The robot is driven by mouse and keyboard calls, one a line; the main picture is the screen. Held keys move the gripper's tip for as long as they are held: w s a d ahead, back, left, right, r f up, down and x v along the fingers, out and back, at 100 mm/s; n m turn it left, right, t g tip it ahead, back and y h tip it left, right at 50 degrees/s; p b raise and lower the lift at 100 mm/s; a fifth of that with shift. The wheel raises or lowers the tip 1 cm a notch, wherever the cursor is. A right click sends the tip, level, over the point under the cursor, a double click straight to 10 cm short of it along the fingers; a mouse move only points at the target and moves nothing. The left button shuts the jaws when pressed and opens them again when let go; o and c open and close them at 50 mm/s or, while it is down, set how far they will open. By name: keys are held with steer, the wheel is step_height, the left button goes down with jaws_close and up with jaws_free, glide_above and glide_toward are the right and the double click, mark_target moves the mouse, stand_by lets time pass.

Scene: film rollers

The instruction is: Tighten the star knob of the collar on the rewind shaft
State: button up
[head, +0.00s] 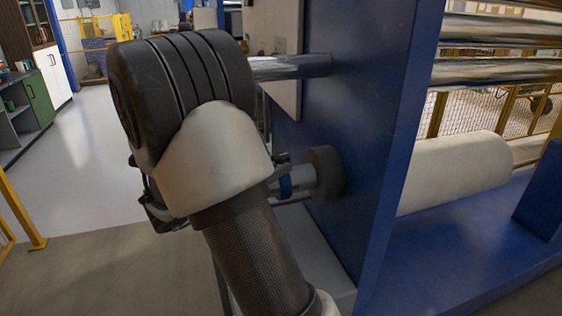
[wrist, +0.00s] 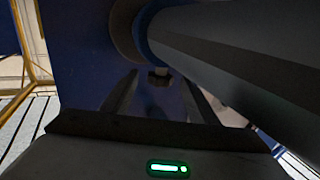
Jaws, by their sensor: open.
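The rewind shaft (head: 302,181) sticks out from the blue machine frame, through a dark round flange (head: 326,172). The collar (head: 286,187) shows as a blue ring on the shaft beside my arm. In the wrist view the shaft (wrist: 235,60) is a large grey cylinder crossing to the right, with the blue collar (wrist: 143,28) at its far end. The small dark star knob (wrist: 158,78) hangs below the collar. My gripper (wrist: 158,84) is open, with one finger on each side of the knob in the picture; contact cannot be told. My arm hides most of the gripper in the head view.
The blue frame (head: 345,125) stands close behind the collar. A steel bar (head: 290,67) sticks out above the shaft. A pale roll (head: 455,172) and metal rollers (head: 500,70) lie right of the frame. The floor (head: 90,180) at the left is clear.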

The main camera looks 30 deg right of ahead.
mark_target(273, 161)
steer(key=shift+w+d, duration=0.2)
steer(key=shift+d, duration=0.8)
steer(key=shift+w+d, duration=0.15)
steer(key=shift+d, duration=0.85)
steer(key=c, duration=1)
steer(key=shift+r+m+g+p, duration=0.25)
steer(key=shift+m+g+p, duration=0.15)
steer(key=shift+g+p, duration=0.15)
steer(key=shift+c, duration=0.2)
steer(key=shift+f+m+g, duration=0.15)
steer(key=shift+m+g, duration=0.25)
steer(key=shift+g, duration=0.25)
steer(key=o, duration=1)
steer(key=shift+o, duration=0.2)
